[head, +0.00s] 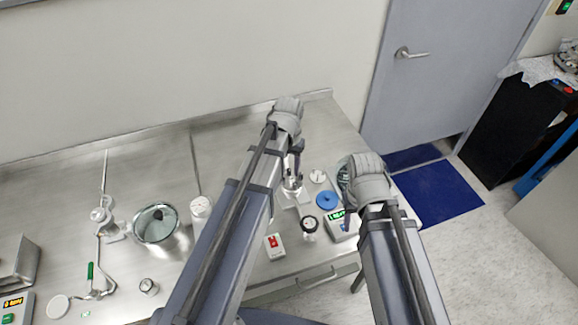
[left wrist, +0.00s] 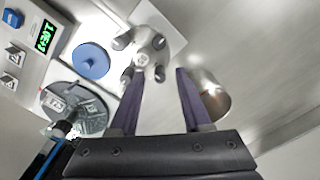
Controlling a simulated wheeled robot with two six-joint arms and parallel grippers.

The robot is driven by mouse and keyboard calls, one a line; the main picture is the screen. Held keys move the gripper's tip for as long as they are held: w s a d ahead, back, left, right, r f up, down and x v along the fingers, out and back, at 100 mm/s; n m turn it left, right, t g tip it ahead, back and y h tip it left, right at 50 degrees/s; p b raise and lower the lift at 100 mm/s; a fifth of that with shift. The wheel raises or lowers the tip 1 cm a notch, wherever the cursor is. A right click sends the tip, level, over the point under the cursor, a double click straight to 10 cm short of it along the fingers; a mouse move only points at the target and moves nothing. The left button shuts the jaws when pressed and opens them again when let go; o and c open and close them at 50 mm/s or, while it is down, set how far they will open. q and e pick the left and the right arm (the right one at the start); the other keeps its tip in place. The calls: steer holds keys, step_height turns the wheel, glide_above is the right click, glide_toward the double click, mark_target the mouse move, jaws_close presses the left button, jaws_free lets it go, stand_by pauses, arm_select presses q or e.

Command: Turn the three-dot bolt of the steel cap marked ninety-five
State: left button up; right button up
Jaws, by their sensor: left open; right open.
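A metal fitting (left wrist: 148,42) with several dark knobs around a bright centre stands on a pale square base in the left wrist view. It also shows in the head view (head: 292,186), below my left gripper (head: 294,160). My left gripper (left wrist: 157,74) is open, with the fitting just beyond and between its fingertips; I cannot tell whether they touch. A round, shiny steel disc (left wrist: 88,112) carries a small label I cannot read surely. Dot marks on bolts are too small to tell. My right gripper (head: 347,218) is open, largely hidden by its wrist, near the green-display device.
A blue disc (left wrist: 92,60) and a device with a green display (left wrist: 40,42) lie beside the fitting.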

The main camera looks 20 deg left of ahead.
mark_target(289, 168)
arm_select(q)
steer(key=shift+r+p, duration=3.85)
steer(key=shift+r, duration=0.1)
steer(key=shift+f, duration=0.1)
